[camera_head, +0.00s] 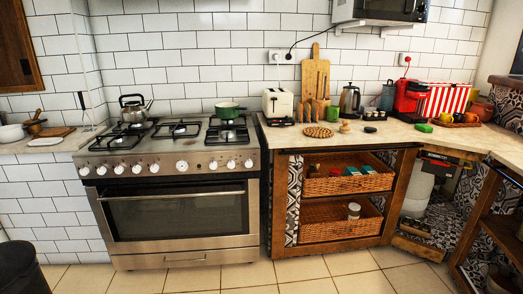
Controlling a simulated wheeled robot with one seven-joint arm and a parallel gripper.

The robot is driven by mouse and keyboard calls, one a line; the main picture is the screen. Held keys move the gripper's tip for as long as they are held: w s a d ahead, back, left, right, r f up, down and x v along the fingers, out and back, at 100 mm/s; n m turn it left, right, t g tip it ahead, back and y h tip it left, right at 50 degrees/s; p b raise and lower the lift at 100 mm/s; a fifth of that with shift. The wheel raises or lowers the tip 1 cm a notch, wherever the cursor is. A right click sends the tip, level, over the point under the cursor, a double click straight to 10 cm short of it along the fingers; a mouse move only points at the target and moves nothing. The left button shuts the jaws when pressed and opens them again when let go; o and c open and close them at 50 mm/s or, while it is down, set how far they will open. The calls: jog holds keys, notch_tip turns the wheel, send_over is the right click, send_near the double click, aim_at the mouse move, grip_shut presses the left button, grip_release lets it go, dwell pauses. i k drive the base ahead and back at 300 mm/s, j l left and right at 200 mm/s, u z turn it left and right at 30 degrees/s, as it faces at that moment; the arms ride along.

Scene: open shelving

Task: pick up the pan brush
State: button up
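I cannot make out the pan brush for certain in the head view. A small tan object (345,127) sits on the right-hand countertop, between a round woven mat (318,132) and a small dark-and-light item (370,130). It is too small to identify. A green block (424,128), perhaps a sponge, lies further right near the counter's front edge. My gripper is not in view.
A steel stove (178,168) holds a kettle (134,109) and a green pot (228,111). The right counter (395,134) carries a toaster (278,104) and a red coffee machine (409,99). Wicker baskets (328,230) fill the open shelving below.

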aim_at(345, 129)
jog(key=i, duration=1.9)
